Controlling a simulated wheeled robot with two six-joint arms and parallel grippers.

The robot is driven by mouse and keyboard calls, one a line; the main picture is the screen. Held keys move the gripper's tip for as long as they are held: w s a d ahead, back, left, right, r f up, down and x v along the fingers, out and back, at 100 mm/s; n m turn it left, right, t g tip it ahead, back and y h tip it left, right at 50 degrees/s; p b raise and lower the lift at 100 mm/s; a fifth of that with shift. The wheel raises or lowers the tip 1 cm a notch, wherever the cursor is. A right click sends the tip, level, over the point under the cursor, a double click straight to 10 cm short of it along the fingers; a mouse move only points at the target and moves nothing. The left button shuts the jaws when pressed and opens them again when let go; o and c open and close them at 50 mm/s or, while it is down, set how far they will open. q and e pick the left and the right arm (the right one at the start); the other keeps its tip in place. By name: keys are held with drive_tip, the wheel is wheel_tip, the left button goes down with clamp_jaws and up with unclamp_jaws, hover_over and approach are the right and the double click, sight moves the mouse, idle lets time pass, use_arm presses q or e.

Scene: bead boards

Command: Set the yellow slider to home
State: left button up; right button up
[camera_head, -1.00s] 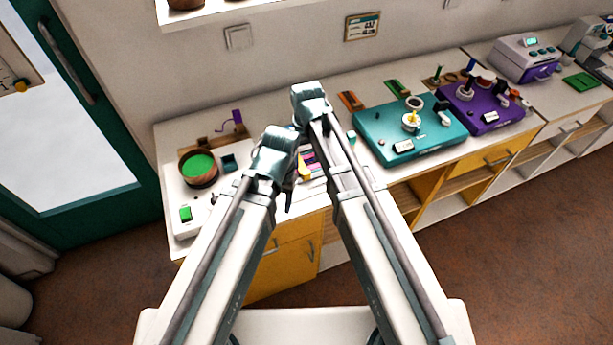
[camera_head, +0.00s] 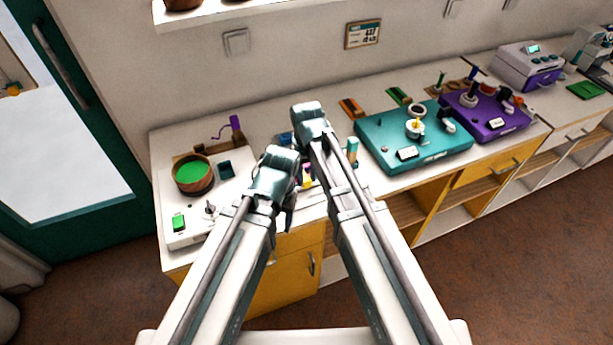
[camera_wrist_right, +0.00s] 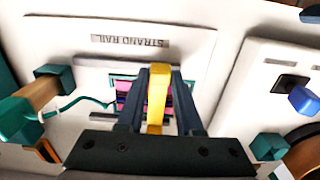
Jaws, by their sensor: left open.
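The yellow slider (camera_wrist_right: 157,88) stands upright on a white panel marked "STRAND RAIL" (camera_wrist_right: 185,45) in the right wrist view. My right gripper (camera_wrist_right: 160,75) has a dark finger on each side of the slider and looks shut on it. Pink and purple strands show behind the fingers, and the slider's foot is hidden. In the head view a bit of yellow (camera_head: 307,183) shows between my two arms, which cover most of the rail. My left gripper (camera_head: 290,200) is open, low at the front of the counter, apart from the slider. No home mark is readable.
A white board with a green-filled bowl (camera_head: 193,173) is on the left. A teal board (camera_head: 375,136) and a purple board (camera_head: 478,127) stand to the right. A teal-topped post (camera_head: 352,150) is close beside my right arm. The counter behind is partly clear.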

clamp_jaws()
idle(1.0)
